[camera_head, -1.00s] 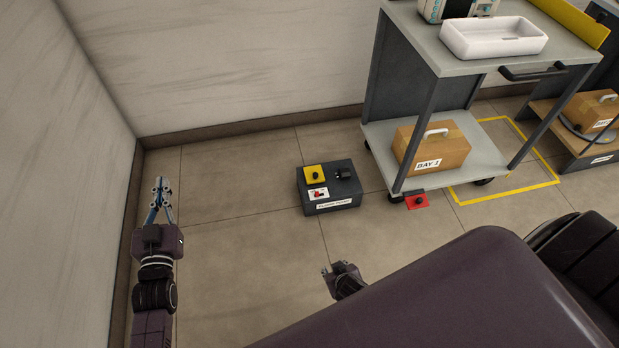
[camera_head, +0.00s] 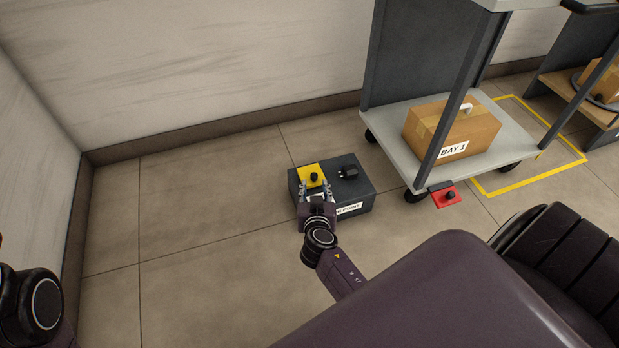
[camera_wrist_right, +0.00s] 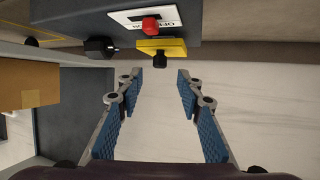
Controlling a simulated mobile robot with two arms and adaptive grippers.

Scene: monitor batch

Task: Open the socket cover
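The yellow socket cover (camera_head: 309,170) with a black knob (camera_head: 314,177) lies on top of a dark grey floor box (camera_head: 362,197). It looks closed. In the right wrist view the cover (camera_wrist_right: 174,47) is seen edge-on, its knob (camera_wrist_right: 160,61) pointing towards the space between my fingers. My right gripper (camera_head: 316,184) is open and empty, its fingers on either side of the knob in the head view. In the wrist view its fingertips (camera_wrist_right: 157,80) stop short of the knob. My left gripper is out of view.
A black plug (camera_head: 348,172) sits on the box beside the cover. A red switch (camera_wrist_right: 150,25) shows in the wrist view. A grey cart (camera_head: 487,155) carrying a cardboard box (camera_head: 478,129) stands right, with a red pedal (camera_head: 445,197) at its front. Left floor is clear.

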